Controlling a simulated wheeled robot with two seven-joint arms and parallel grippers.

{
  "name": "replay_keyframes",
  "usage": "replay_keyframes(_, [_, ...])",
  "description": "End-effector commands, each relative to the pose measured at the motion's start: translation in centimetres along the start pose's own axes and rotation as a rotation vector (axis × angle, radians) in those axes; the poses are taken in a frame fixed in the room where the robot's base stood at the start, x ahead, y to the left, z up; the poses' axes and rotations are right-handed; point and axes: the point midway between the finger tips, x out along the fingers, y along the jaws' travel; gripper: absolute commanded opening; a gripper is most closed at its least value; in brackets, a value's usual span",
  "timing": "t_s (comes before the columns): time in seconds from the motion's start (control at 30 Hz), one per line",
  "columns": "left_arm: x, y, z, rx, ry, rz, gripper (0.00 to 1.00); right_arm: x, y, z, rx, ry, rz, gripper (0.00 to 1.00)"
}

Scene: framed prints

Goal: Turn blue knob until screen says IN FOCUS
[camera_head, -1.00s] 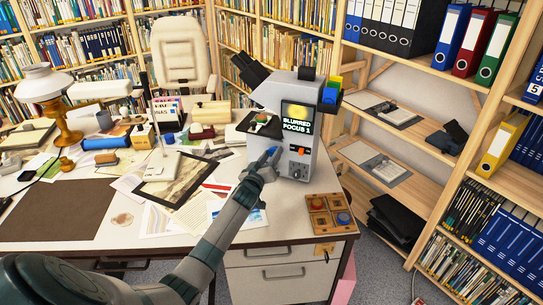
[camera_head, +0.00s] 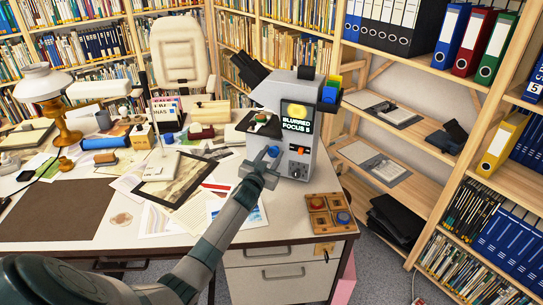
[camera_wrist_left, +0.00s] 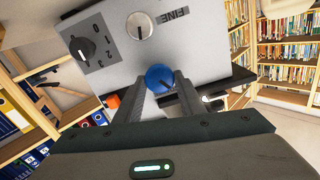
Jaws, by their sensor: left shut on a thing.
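The grey microscope-like device (camera_head: 290,125) stands at the desk's right side. Its screen (camera_head: 297,117) shows a yellow disc and reads BLURRED FOCUS with a digit that is hard to read, perhaps 8. The blue knob (camera_head: 273,151) is on its front, below the screen; it also shows in the left wrist view (camera_wrist_left: 160,75), with a dark pointer line. My left gripper (camera_head: 267,158) is shut on the blue knob, one finger on each side of it in the wrist view (camera_wrist_left: 164,90). My right gripper is not in view.
A white knob (camera_wrist_left: 140,26) marked FINE and a black numbered dial (camera_wrist_left: 82,48) sit near the blue knob. A wooden tray (camera_head: 329,214) with knob-like pieces lies at the desk's front right. Papers surround the arm.

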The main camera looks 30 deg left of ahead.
Motion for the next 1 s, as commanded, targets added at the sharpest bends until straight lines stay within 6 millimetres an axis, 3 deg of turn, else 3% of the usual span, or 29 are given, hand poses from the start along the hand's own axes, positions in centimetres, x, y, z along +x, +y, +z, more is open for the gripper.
replay_keyframes(0.37, [0.0,0.2,0.2,0.359,-0.002,0.001,0.13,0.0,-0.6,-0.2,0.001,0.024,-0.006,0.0])
replay_keyframes(1.0, [0.0,0.3,0.3,0.858,-0.002,0.002,0.13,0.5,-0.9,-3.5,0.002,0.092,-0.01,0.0])
